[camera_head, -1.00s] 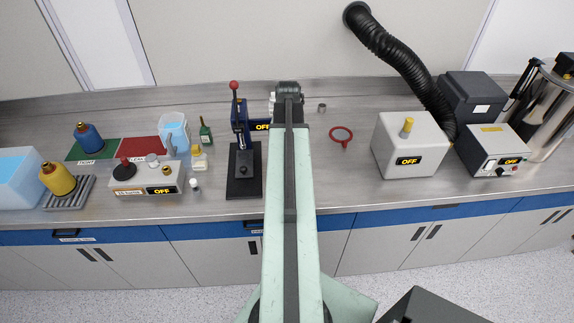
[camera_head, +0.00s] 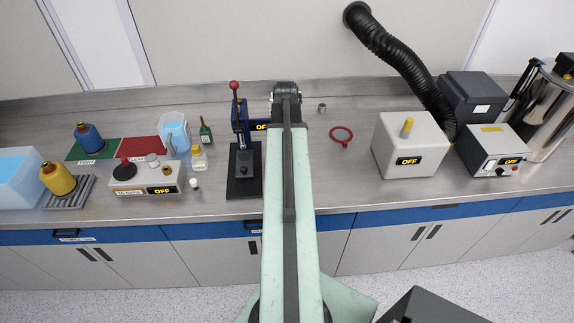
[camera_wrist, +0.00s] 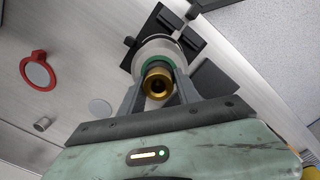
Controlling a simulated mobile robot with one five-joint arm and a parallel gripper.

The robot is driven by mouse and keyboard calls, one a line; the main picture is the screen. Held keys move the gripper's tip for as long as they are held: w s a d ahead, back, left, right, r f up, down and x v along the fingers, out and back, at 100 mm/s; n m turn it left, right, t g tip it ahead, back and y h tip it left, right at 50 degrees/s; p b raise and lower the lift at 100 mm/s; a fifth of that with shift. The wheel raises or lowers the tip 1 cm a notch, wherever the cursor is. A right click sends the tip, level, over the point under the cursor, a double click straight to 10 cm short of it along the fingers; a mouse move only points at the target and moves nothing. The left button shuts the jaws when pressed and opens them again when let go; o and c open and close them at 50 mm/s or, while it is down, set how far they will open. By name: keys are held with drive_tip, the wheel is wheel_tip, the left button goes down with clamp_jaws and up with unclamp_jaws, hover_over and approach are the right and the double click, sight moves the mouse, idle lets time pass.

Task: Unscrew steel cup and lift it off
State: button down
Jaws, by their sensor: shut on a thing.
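In the wrist view my gripper (camera_wrist: 158,76) has its two fingers on either side of a pale round body, which looks like the steel cup (camera_wrist: 150,48). A green ring and a brass fitting (camera_wrist: 157,82) with a dark hole face the camera, in line with the cup. The gripper is shut on this body. Whether its thread is still engaged cannot be told. In the head view the wrist end of my arm (camera_head: 287,88) is over the back of the bench and hides the cup and the fingertips.
A lever press (camera_head: 243,150) with a red knob stands just left of my arm. A red ring (camera_head: 341,135) and a small metal cylinder (camera_head: 322,107) lie to the right. A white box (camera_head: 408,145) and a black hose (camera_head: 405,65) stand farther right. Bench between is clear.

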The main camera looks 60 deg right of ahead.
drive_tip(key=n, duration=0.6)
drive_tip(key=shift+s+a, duration=0.1)
drive_tip(key=n, duration=0.4)
drive_tip(key=c, duration=0.6)
unclamp_jaws()
drive_tip(key=shift+o, duration=0.2)
